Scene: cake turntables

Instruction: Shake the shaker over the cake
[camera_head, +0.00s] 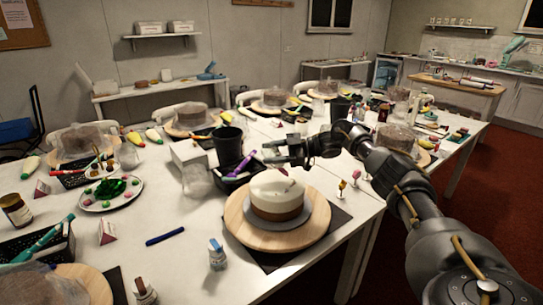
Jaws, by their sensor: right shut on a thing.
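A cake (277,186) with white icing over a brown lower part sits on a round wooden turntable (241,221) near the front of the table. My right gripper (272,152) comes in from the right, just above and behind the cake in the picture. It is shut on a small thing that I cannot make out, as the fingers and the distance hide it. A small white and blue bottle (217,256), which may be a shaker, stands on the table left of the turntable. A small brown and white bottle (145,292) stands at the bottom edge. My left gripper is out of view.
A dark mat (338,216) lies under the turntable. A black cup (228,142) and a clear-wrapped box (192,165) stand behind it. A plate of coloured blobs (93,205), a dark blue marker (165,237) and a brown jar (16,210) are at left. Several wrapped cakes stand further back.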

